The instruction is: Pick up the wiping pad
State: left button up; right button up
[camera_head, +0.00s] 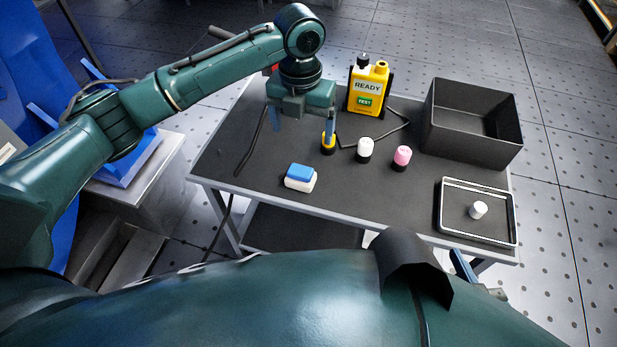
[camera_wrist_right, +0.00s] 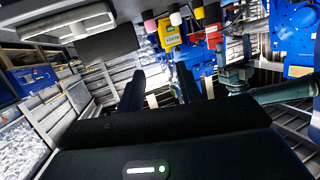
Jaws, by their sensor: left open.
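The wiping pad, a small block with a blue top and white lower part (camera_head: 300,177), lies on the dark table near its front left edge. My left gripper (camera_head: 302,120) is open, pointing down, above the table and farther back than the pad, apart from it. Nothing shows between its fingers except the table and a yellow-and-black piece (camera_head: 328,142) close to the right finger; I cannot tell whether they touch. My right gripper (camera_wrist_right: 160,90) is open and empty in the right wrist view, away from the pad. I cannot make out the pad in that view.
A yellow tester marked READY (camera_head: 368,88) stands at the back with a cable. White (camera_head: 365,150) and pink (camera_head: 402,157) capped pieces stand mid-table. A black bin (camera_head: 470,140) and a tray (camera_head: 450,222) with a white cylinder (camera_head: 478,210) are right. Table around the pad is clear.

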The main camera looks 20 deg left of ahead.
aim_at(302, 166)
pick_arm(q)
notch_tip(302, 166, down, 8)
jog(key=shift+r+b, duration=0.15)
jog(key=shift+b, duration=0.65)
notch_tip(302, 166, down, 5)
jog(key=shift+a+f+b, duration=0.1)
jog(key=shift+f+b, duration=0.05)
jog(key=shift+b, duration=0.6)
pick_arm(e)
jog(key=shift+n, duration=0.6)
jog(key=f, duration=0.1)
jog(key=a+f, duration=0.1)
jog(key=f, duration=0.1)
jog(key=shift+w+a+f, duration=0.15)
jog(key=shift+w+f, duration=0.2)
jog(key=shift+w, duration=0.05)
pick_arm(q)
jog(key=c, duration=1.1)
